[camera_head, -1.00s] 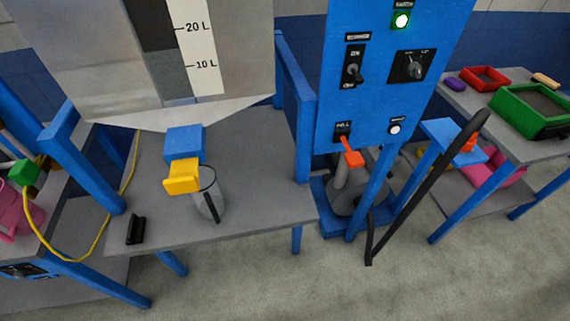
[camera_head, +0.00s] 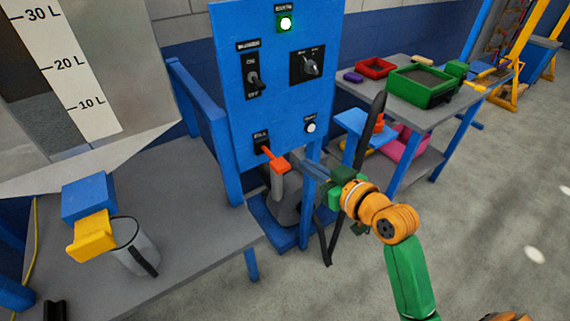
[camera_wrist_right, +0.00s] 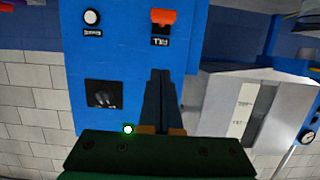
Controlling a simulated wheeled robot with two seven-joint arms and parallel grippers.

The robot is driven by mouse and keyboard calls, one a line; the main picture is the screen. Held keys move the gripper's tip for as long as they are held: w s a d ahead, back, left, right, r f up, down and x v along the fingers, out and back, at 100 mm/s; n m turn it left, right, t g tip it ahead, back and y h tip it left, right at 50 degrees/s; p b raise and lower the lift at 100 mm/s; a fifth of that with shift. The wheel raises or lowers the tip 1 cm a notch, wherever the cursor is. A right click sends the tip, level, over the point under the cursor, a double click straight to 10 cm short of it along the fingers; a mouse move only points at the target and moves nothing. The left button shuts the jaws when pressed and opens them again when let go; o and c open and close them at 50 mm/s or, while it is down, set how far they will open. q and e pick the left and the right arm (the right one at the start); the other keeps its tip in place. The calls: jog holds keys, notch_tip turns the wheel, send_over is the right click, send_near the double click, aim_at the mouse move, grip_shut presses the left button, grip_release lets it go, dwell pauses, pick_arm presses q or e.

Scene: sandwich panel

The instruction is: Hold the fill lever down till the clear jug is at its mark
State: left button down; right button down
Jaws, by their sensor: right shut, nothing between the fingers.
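The red-orange fill lever (camera_head: 277,160) juts out from the blue panel below its FILL label. It also shows at the top of the right wrist view (camera_wrist_right: 162,17). My right gripper (camera_head: 306,168) is shut and empty, just right of the lever in the head view and apart from it. In the wrist view its closed fingers (camera_wrist_right: 160,80) point toward the lever, with blue panel between. The clear jug (camera_head: 140,252) stands on the grey bench under the yellow spout (camera_head: 92,236). Its mark and water level cannot be made out. My left gripper is out of view.
The blue panel (camera_head: 232,120) also carries a switch (camera_head: 253,82), a knob (camera_head: 310,66) and a lit green lamp (camera_head: 286,23). A side table holds a green crate (camera_head: 420,88) and a red tray (camera_head: 375,67). A black hose (camera_head: 372,130) rises behind my right arm.

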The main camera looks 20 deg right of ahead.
jog(key=p, duration=0.1)
send_over(285, 163)
jog(key=s, duration=0.2)
jog(key=f, duration=0.3)
jog(key=shift+w+a, duration=0.25)
jog(key=shift+a, duration=0.15)
notch_tip(285, 163, down, 3)
jog(key=shift+s+r, duration=0.1)
jog(key=shift+r, duration=0.05)
jog(key=shift+f, duration=0.45)
jog(key=f+t+b, duration=0.1)
jog(key=b, duration=0.3)
jog(key=f+t+b, duration=0.1)
jog(key=b, duration=0.3)
jog(key=f+t+b, duration=0.1)
jog(key=b, duration=0.3)
jog(key=shift+s+d+f+y, duration=0.1)
jog(key=shift+s+f+y, duration=0.1)
jog(key=shift+s+y, duration=0.1)
dwell(4.2)
